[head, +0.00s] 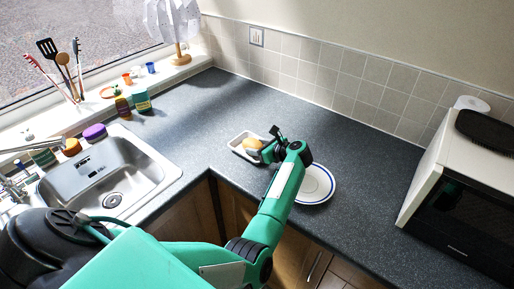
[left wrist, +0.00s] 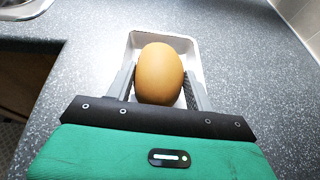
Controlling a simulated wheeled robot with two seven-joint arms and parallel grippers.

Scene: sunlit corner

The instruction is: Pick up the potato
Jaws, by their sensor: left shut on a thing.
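The potato (head: 252,144) is a smooth tan oval, seen at the white tray in the head view. In the left wrist view the potato (left wrist: 159,74) sits between the two fingers of my left gripper (left wrist: 158,88), which is shut on it. In the head view my left gripper (head: 264,147) reaches in over the tray's right side. The white tray (head: 236,139) is a small rectangle on the dark counter, and its rim (left wrist: 133,42) shows around the potato in the left wrist view. I cannot tell whether the potato touches the tray's bottom. My right gripper is not in view.
A white plate with a blue rim (head: 322,186) lies right of the tray, partly behind my arm. The steel sink (head: 90,172) is at the left, with bottles (head: 142,101) behind it. A microwave (head: 459,200) stands at the right. The counter behind the tray is clear.

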